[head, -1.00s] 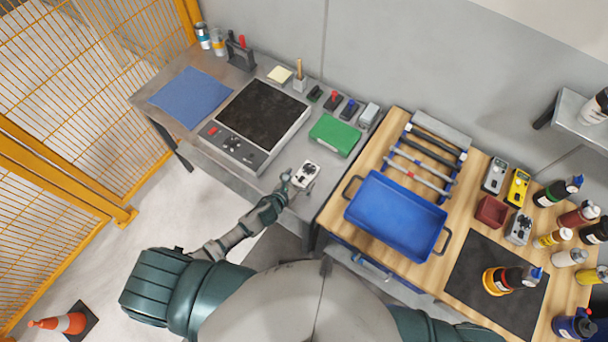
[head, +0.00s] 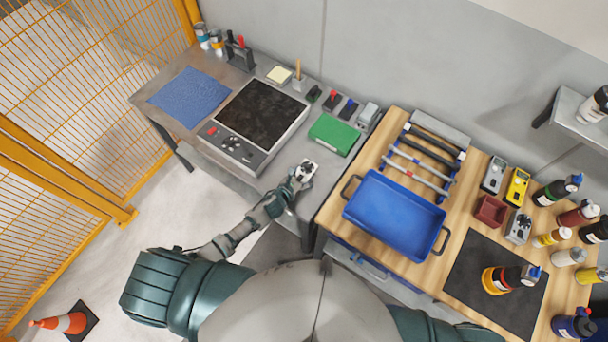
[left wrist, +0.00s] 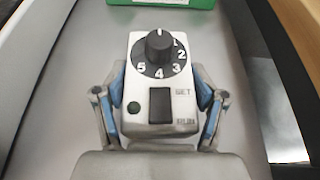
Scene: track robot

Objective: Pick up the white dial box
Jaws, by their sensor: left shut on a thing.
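The white dial box (head: 307,170) is at the front right of the grey bench, at the end of my left arm. In the left wrist view the white dial box (left wrist: 158,85) shows a black dial with numbers, a dark rocker switch and a small round green button. My left gripper (head: 298,180) is shut on it. In the left wrist view the blue-padded fingers of my left gripper (left wrist: 160,100) press on its two sides. Whether its underside touches the bench cannot be told. My right gripper is not in view.
A green box (head: 334,134) lies just behind on the grey bench. A panel with a black plate (head: 262,114) is to the left. A blue tray (head: 395,214) stands on the wooden bench to the right. The bench front between panel and gripper is clear.

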